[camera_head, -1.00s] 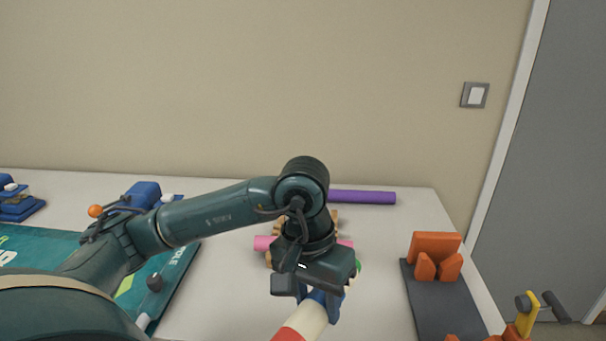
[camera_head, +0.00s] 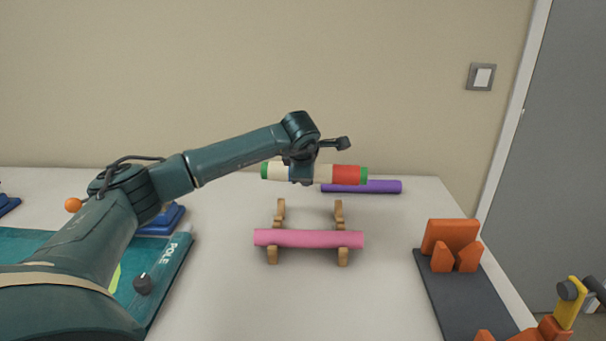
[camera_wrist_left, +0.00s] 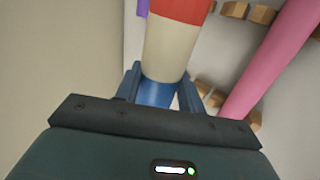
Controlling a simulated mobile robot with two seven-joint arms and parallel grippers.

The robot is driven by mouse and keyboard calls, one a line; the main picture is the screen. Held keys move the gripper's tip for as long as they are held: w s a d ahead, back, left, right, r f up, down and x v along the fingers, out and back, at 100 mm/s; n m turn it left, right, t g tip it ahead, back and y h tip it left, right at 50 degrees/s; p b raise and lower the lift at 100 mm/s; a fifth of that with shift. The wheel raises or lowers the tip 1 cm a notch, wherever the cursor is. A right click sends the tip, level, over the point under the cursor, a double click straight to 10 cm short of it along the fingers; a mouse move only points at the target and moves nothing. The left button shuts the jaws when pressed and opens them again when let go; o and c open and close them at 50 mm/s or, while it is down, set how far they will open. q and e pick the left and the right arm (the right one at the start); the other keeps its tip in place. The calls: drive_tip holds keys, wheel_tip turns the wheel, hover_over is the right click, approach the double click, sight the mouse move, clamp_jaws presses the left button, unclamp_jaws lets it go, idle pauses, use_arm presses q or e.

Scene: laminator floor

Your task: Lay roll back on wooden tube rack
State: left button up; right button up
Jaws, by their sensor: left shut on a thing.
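The roll (camera_head: 320,174) is cream with green ends, a red section and a blue band. My left gripper (camera_head: 302,178) is shut around its blue band, which shows in the left wrist view (camera_wrist_left: 157,93). It holds the roll level in the air, behind and above the wooden tube rack (camera_head: 280,213). The rack has two wooden supports, also seen in the left wrist view (camera_wrist_left: 235,9). A pink roll (camera_head: 308,239) lies across the front of the rack; its rear part is bare.
A purple roll (camera_head: 384,187) lies at the back of the table. To the right is a dark mat (camera_head: 458,292) with orange blocks (camera_head: 450,237). A teal mat (camera_head: 168,262) and a blue item (camera_head: 163,222) are at left. Table around the rack is clear.

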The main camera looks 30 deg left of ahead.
use_arm(q)
drive_tip(key=shift+w+a+n+y, duration=0.35)
drive_tip(key=shift+a+n, duration=0.15)
drive_tip(key=shift+a, duration=0.2)
wheel_tip(320, 180, down, 8)
drive_tip(key=b, duration=0.5)
drive_tip(key=shift+f+b, duration=0.35)
drive_tip(key=shift+f, duration=0.05)
wheel_tip(320, 180, down, 2)
drive_tip(key=shift+f+b, duration=0.15)
drive_tip(key=shift+b, duration=0.65)
drive_tip(key=shift+f+b, duration=0.3)
drive_tip(key=shift+f, duration=0.2)
use_arm(e)
drive_tip(key=shift+s+d+f+m+t, duration=0.1)
drive_tip(key=shift+d+f+m+t, duration=0.15)
drive_tip(key=shift+f+t, duration=0.25)
drive_tip(key=shift+s+d+f+m+t, duration=0.15)
drive_tip(key=shift+d+f+t, duration=0.1)
drive_tip(key=shift+f+t, duration=0.2)
